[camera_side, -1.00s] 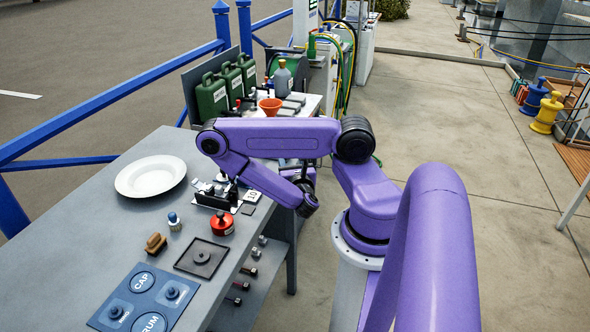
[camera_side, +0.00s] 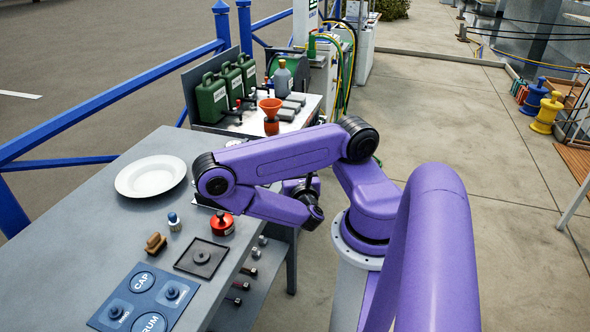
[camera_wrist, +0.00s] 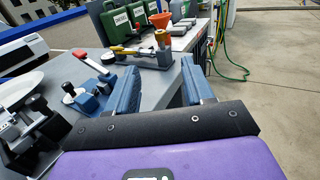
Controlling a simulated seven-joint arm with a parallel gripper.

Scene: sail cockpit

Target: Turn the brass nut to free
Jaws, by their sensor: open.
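I cannot pick out the brass nut for certain in either view. Nearer, at left, stands a blue fixture (camera_wrist: 92,98) with a red-tipped lever. My gripper (camera_wrist: 158,66) is open, with its two blue fingers apart and nothing visible between them. The fingers point toward the far end, right of the blue fixture, near the bench's edge. In the side view my arm hides the fingers.
In the side view, a white plate (camera_side: 151,176), a red round piece (camera_side: 222,223), a black square tray (camera_side: 201,257) and a blue labelled panel (camera_side: 146,300) lie on the grey bench. Green cans (camera_side: 212,98) and an orange funnel (camera_side: 270,106) stand beyond. Open floor lies right.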

